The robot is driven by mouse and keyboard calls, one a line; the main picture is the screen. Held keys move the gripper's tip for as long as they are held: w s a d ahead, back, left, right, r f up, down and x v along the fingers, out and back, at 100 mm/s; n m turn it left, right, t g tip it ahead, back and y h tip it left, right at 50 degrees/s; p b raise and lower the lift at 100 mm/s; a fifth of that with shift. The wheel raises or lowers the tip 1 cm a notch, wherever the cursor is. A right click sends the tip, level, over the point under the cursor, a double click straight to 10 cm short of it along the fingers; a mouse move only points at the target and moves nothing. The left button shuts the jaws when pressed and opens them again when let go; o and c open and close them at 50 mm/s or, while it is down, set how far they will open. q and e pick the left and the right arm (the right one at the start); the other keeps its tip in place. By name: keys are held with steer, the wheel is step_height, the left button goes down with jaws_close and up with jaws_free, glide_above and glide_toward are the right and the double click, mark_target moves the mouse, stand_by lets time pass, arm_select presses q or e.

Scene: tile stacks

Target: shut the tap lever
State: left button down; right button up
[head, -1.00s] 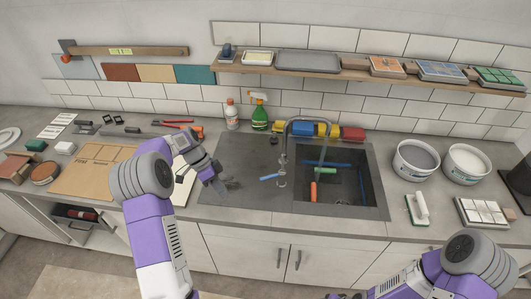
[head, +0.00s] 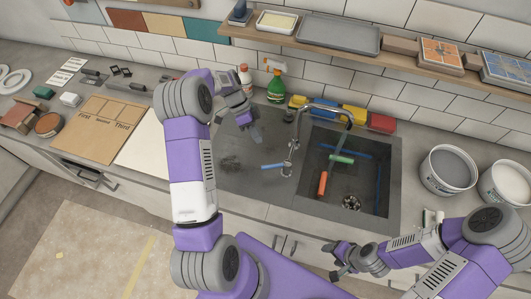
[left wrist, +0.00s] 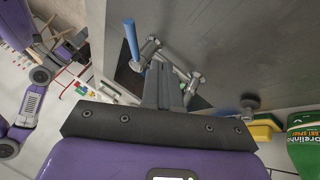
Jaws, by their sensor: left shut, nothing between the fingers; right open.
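The tap (head: 294,145) stands at the left edge of the sink basin, its spout arching right over the basin. Its blue lever (head: 273,166) sticks out to the left, over the grey worktop. My left gripper (head: 247,124) is shut and empty, above the worktop, behind and left of the lever, and apart from it. In the left wrist view the shut fingers (left wrist: 162,85) point towards the tap (left wrist: 168,62), and the blue lever (left wrist: 131,40) lies to their left. My right gripper (head: 340,264) is open and empty in front of the counter.
The sink basin (head: 372,178) holds an orange-handled, a green and a blue item. A green spray bottle (head: 276,88) and a white bottle (head: 244,78) stand behind my left gripper. Yellow, blue and red blocks line the wall. Buckets (head: 447,172) stand right.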

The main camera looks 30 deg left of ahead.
mark_target(276, 165)
arm_select(q)
steer(key=shift+s+d+f+p, duration=0.3)
steer(key=shift+s+d+f, duration=0.25)
steer(key=shift+d+f, duration=0.3)
steer(key=shift+s+d+f+p, duration=0.3)
steer(key=shift+s+d+f, duration=0.25)
steer(key=shift+d+f, duration=0.3)
steer(key=shift+s+d+f+p, duration=0.3)
steer(key=shift+s+d+f, duration=0.25)
steer(key=shift+d+f, duration=0.3)
